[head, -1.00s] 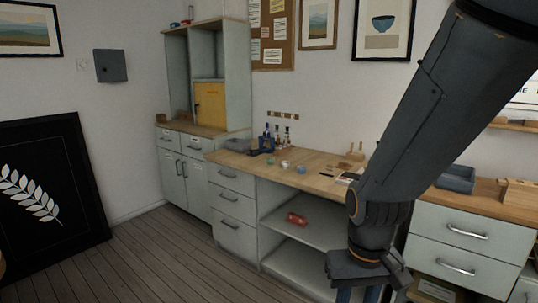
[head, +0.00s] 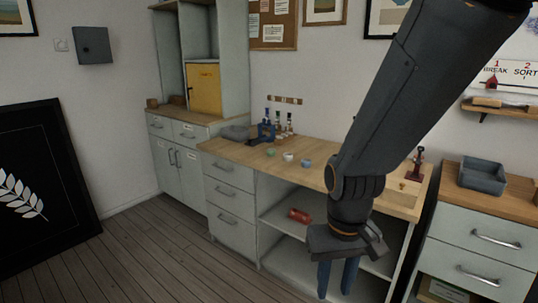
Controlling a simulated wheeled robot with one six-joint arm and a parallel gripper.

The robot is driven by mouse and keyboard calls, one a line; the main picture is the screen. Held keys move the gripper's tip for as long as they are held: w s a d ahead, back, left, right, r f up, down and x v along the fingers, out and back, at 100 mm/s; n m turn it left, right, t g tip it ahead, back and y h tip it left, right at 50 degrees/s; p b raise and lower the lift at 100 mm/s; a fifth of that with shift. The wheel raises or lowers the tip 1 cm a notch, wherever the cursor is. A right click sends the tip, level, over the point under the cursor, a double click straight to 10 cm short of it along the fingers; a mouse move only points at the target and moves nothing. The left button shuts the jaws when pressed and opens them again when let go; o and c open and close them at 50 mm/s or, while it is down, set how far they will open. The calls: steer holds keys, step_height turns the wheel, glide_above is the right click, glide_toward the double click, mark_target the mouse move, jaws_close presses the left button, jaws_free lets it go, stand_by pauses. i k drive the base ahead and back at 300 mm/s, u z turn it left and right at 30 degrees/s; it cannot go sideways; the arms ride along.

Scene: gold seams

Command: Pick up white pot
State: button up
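A small white pot (head: 288,156) stands on the wooden worktop (head: 240,157), between a small green pot (head: 270,152) and a small blue pot (head: 306,162). My gripper (head: 337,285) hangs in front of the bench, lower than the worktop and to the right of the white pot. Its two blue fingers point down with a gap between them, and nothing shows in the gap. My arm hides part of the worktop to the right of the pots.
Several bottles (head: 290,124) and a grey bowl (head: 235,132) stand behind the pots. A red object (head: 299,215) lies on the open shelf below. A blue-grey tray (head: 482,177) sits on the right cabinet. The wooden floor (head: 150,250) at left is clear.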

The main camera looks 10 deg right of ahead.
mark_target(288, 157)
steer(key=u, duration=0.8)
steer(key=i, duration=2.85)
